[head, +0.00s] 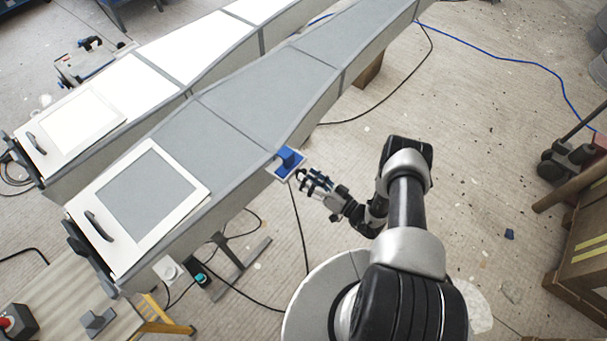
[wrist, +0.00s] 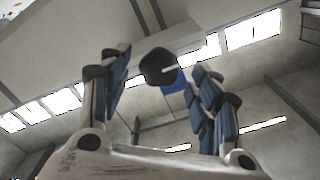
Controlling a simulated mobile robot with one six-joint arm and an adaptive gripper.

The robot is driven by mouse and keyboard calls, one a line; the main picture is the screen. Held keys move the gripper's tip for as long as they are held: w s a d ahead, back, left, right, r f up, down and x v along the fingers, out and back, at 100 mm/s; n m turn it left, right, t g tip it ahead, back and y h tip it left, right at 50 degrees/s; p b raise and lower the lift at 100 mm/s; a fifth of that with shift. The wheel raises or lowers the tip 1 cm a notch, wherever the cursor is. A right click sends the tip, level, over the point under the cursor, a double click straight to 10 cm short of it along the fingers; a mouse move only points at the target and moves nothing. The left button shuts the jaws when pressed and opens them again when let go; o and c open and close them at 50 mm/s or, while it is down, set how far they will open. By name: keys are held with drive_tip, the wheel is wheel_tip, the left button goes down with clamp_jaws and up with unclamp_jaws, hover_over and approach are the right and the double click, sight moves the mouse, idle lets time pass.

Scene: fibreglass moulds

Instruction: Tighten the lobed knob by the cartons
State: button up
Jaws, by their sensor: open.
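In the wrist view, a dark knob (wrist: 158,67) with a blunt, many-sided outline and a pale line on its face shows between the fingertips. A blue part (wrist: 174,88) is behind it. In the head view, a blue block (head: 288,158) sits on a small white plate at the side of the near mould. My gripper (head: 312,181) is just right of and below this block, with its fingers apart. My gripper (wrist: 158,82) is open in the wrist view, with a finger on each side of the knob. I cannot tell whether they touch it. No cartons are clearly visible.
The long grey mould (head: 265,80) runs beside my arm, with a white-framed hatch (head: 190,190) at its near end. A switch box (head: 168,271) and cables hang below. A brown crate (head: 583,255) stands at right. Open floor lies right of my arm.

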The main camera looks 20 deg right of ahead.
drive_tip(key=shift+x, duration=1.3)
drive_tip(key=shift+c, duration=0.2)
drive_tip(key=c, duration=1)
